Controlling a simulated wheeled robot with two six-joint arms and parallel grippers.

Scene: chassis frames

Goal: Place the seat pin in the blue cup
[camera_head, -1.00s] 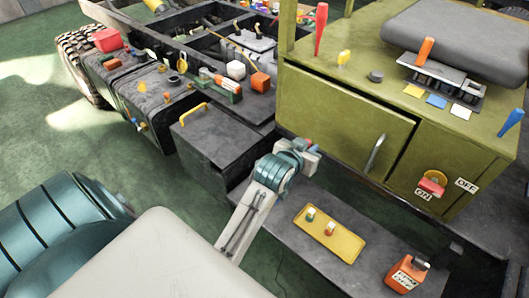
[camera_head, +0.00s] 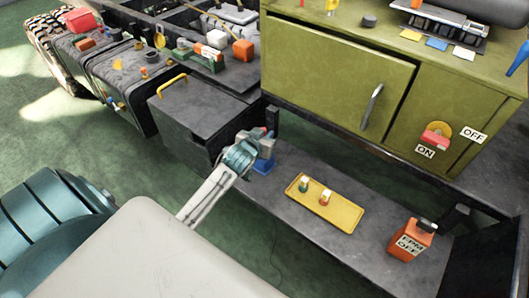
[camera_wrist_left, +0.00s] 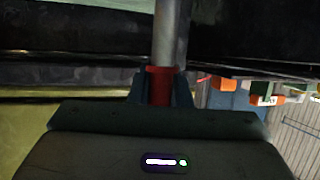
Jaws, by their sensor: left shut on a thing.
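My left gripper (camera_head: 265,142) is low beside the dark box, over the left end of the low grey shelf. In the left wrist view the gripper (camera_wrist_left: 160,88) is shut on the seat pin (camera_wrist_left: 167,35), a grey metal rod with a red collar between the fingers. The pin's far end runs out of the top of that view. A blue thing (camera_head: 264,164), apparently the blue cup, shows just below the gripper in the head view and is partly hidden by it. I cannot tell whether the pin touches it. My right gripper is not in view.
A yellow tray (camera_head: 345,217) with two small capped pieces lies on the shelf, with an orange can (camera_head: 410,241) to its right. The dark box (camera_head: 205,115) with a yellow handle stands left of the gripper. A green cabinet (camera_head: 330,80) rises behind the shelf.

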